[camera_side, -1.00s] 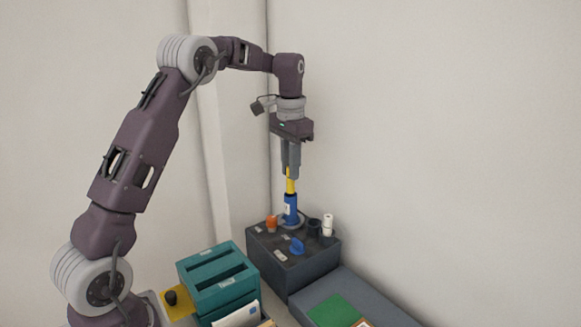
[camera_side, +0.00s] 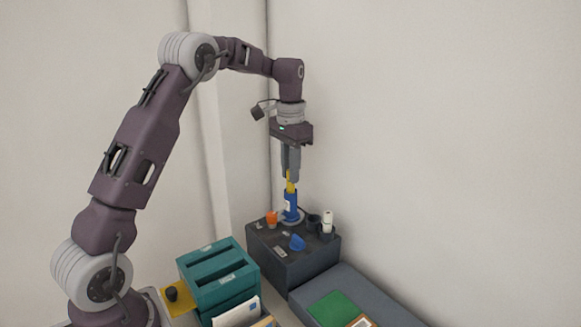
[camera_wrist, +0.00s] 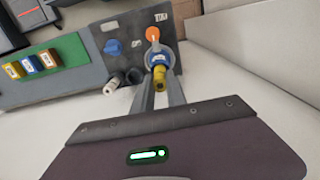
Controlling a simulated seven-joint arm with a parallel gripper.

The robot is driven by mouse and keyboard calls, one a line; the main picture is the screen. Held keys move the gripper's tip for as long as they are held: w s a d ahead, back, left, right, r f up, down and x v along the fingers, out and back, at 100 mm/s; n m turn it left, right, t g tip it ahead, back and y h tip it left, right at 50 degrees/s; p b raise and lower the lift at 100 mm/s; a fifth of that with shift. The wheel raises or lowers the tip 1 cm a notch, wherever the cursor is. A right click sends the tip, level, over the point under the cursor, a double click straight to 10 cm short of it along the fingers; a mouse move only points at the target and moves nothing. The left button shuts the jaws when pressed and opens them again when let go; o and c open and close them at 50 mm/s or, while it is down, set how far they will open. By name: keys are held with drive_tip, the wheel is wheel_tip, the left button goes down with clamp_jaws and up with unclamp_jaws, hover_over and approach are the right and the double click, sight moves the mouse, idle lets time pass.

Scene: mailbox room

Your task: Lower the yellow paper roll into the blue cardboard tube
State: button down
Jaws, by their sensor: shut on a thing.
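My gripper (camera_side: 291,176) points straight down and is shut on the yellow paper roll (camera_side: 291,186), holding it upright. The blue cardboard tube (camera_side: 290,206) stands upright on the dark box, directly below the roll. The roll's lower end is hidden at the tube's mouth and appears to be inside it; how deep I cannot tell. In the wrist view the roll (camera_wrist: 160,76) shows between the fingertips, with the blue tube (camera_wrist: 158,58) in line beyond it.
A teal sorter (camera_side: 218,275) stands to the left front.

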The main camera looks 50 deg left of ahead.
drive_tip(key=shift+f, duration=0.85)
drive_tip(key=c, duration=1)
unclamp_jaws()
drive_tip(key=shift+c, duration=0.2)
drive_tip(key=shift+r, duration=0.15)
drive_tip(key=shift+r, duration=2.9)
